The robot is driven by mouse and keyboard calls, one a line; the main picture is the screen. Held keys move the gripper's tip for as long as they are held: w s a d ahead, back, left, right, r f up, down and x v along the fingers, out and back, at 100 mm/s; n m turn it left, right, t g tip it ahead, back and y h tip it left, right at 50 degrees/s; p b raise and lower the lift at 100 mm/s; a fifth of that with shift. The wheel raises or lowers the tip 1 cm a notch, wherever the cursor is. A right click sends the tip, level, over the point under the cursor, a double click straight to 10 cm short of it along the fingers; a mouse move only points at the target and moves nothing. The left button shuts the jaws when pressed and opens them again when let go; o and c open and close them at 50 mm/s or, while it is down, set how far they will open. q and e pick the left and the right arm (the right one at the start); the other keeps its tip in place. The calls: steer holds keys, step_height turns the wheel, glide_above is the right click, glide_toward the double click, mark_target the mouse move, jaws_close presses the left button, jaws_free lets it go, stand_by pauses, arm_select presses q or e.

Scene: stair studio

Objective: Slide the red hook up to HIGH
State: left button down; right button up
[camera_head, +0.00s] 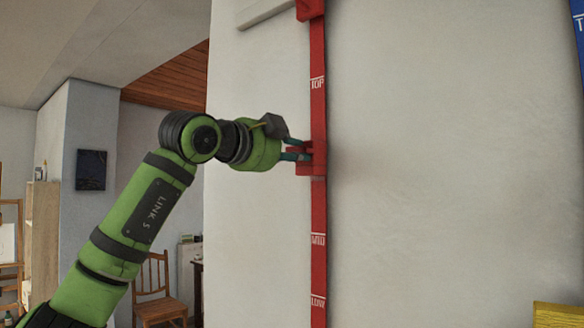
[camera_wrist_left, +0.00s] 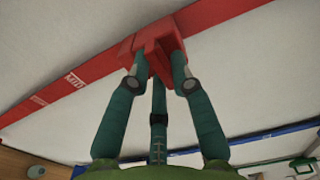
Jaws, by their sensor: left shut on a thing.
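The red hook (camera_head: 317,166) is on a vertical red rail (camera_head: 318,208) on the pale wall. It sits between the TOP mark (camera_head: 317,84) and the MID mark (camera_head: 318,240), with a LOW mark (camera_head: 318,301) below. No HIGH mark can be read; the hook and fingers cover part of that stretch. My left gripper (camera_head: 304,150) reaches in from the left, shut on the hook. In the left wrist view, the teal fingers (camera_wrist_left: 160,68) close around the red hook (camera_wrist_left: 151,42), and MID shows on the rail (camera_wrist_left: 105,68). My right gripper is not in view.
A red end piece (camera_head: 309,10) is at the rail's top, beside a pale ledge (camera_head: 262,13). A blue strip (camera_head: 578,30) and a yellow object (camera_head: 556,315) are at the right edge. The wall right of the rail is bare. A wooden chair (camera_head: 159,294) stands far back left.

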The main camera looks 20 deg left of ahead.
arm_select(q)
steer(key=shift+r, duration=0.7)
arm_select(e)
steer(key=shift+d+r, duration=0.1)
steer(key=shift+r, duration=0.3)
arm_select(q)
steer(key=c, duration=1.2)
jaws_free()
steer(key=shift+f, duration=0.1)
steer(key=v, duration=1.2)
